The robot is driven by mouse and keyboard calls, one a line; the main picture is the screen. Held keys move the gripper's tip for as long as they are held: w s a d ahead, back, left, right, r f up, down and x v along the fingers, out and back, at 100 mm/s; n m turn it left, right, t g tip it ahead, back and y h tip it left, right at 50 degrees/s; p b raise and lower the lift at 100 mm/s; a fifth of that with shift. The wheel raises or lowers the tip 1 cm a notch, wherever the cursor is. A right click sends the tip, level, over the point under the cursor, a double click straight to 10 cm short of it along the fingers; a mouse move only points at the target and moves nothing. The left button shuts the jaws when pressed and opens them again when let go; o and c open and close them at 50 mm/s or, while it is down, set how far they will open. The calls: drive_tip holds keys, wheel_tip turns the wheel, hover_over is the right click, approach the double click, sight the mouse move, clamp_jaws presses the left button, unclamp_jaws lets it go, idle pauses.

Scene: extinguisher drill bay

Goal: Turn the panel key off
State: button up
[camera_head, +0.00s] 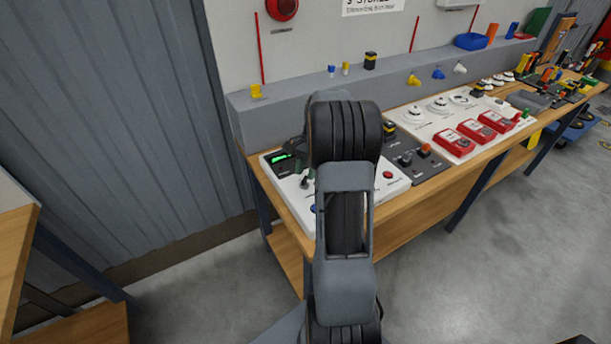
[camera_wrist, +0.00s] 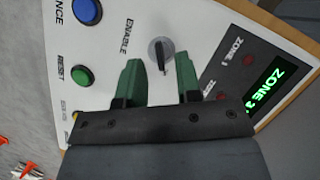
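A small dark knob (camera_head: 304,183) shows there beside my arm.
The panel carries a blue button (camera_wrist: 87,11), a green button (camera_wrist: 82,75) and a lit green display (camera_wrist: 264,87) reading ZONE. A dark switch plate (camera_head: 418,158) and red call points (camera_head: 452,141) lie to the right on the bench. A grey ledge (camera_head: 300,108) runs behind.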

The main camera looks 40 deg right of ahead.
drive_tip(key=shift+x, duration=1)
clamp_jaws()
